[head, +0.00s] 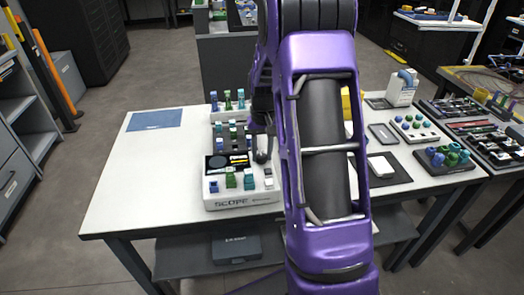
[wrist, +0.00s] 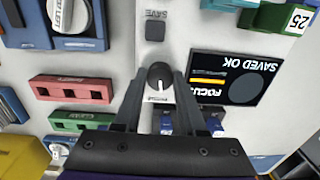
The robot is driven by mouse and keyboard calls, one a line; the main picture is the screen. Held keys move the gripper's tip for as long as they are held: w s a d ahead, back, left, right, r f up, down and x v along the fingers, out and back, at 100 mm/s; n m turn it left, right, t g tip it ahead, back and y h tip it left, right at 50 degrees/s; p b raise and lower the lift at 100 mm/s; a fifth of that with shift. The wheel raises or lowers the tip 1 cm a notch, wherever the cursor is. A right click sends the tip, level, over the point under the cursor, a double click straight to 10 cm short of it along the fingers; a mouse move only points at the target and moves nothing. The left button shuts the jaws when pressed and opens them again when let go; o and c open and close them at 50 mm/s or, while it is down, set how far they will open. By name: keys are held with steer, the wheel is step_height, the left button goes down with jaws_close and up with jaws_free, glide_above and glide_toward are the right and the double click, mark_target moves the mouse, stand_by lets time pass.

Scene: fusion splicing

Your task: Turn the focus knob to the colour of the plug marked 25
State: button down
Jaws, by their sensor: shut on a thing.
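The focus knob (wrist: 159,75) is a dark round knob with a white mark, on the pale scope panel in the wrist view. My gripper (wrist: 159,80) is shut on it, one finger on each side. In the head view my gripper (head: 262,152) is over the right part of the scope (head: 238,201), and my arm hides much around it. The plug marked 25 (wrist: 268,19) is green with a white label, at the top right of the wrist view. The screen (wrist: 238,78) reads "FOCUS" and "SAVED OK" upside down and shows a yellow bar.
A dark SAVE button (wrist: 155,31) lies just above the knob. Red (wrist: 72,89), green and blue parts lie left of it. Blue plugs (wrist: 187,122) show between and behind my fingers. A blue mat (head: 155,120) lies on the table's left, with bare tabletop around it.

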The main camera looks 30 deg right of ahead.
mark_target(263, 156)
steer(key=shift+m, duration=0.7)
steer(key=shift+c, duration=2.4)
jaws_free()
step_height(263, 156, up, 18)
steer(key=p, duration=0.2)
steer(key=shift+d+f+p, duration=0.2)
steer(key=shift+f+p, duration=0.05)
steer(key=shift+p, duration=0.15)
